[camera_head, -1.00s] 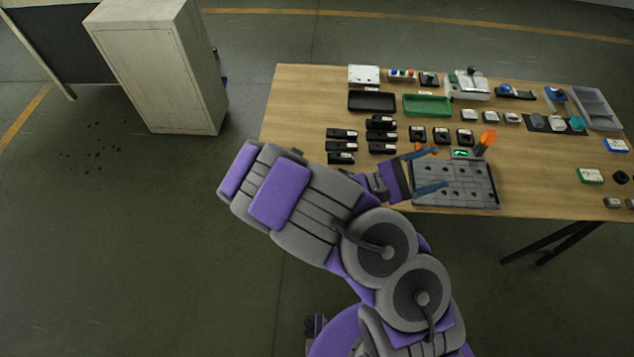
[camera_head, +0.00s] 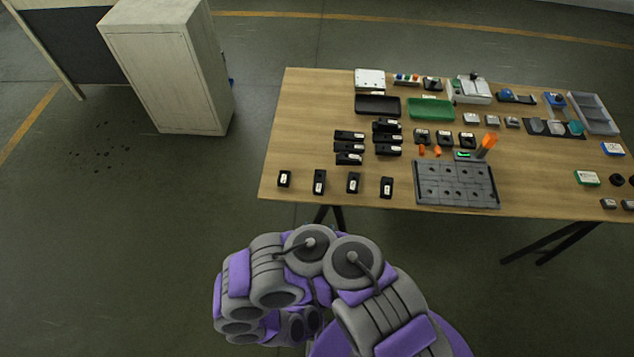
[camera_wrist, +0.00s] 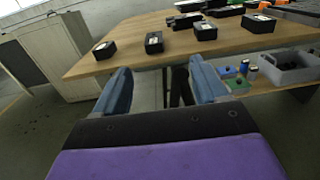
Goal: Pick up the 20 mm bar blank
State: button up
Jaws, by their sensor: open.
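My gripper (camera_wrist: 162,86) shows in the wrist view as two blue fingers spread apart with nothing between them. It is off the table's front edge; its fingers are not distinguishable in the head view. Several black blocks with white labels stand along the table's front left, such as the leftmost block (camera_head: 284,179) and the rightmost one (camera_head: 387,187). In the wrist view, the same front row includes a block (camera_wrist: 154,42) beyond the fingers. More black labelled blocks (camera_head: 349,147) lie behind them. The labels are unreadable, so I cannot tell which piece is the 20 mm bar blank.
The wooden table (camera_head: 285,120) carries a grey plate with holes (camera_head: 457,185), a black tray (camera_head: 377,105) and a green tray (camera_head: 431,108). An orange upright piece (camera_head: 487,145) stands behind the plate. A pale cabinet (camera_head: 165,70) is at left. Floor left of the table is clear.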

jog(key=b, duration=0.5)
send_near(318, 193)
jog(key=w, duration=0.3)
jog(key=w+d, duration=0.1)
jog(key=w, duration=0.2)
jog(key=shift+w+d+r, duration=0.15)
jog(key=shift+w+d, duration=0.05)
jog(key=shift+w, duration=0.15)
jog(key=shift+w+a+b, duration=0.15)
jog(key=shift+w+b, duration=0.45)
jog(key=shift+w, duration=0.8)
jog(key=shift+w+a+b, duration=0.15)
jog(key=shift+w+b, duration=0.4)
jog(key=shift+w, duration=0.9)
grip_shut()
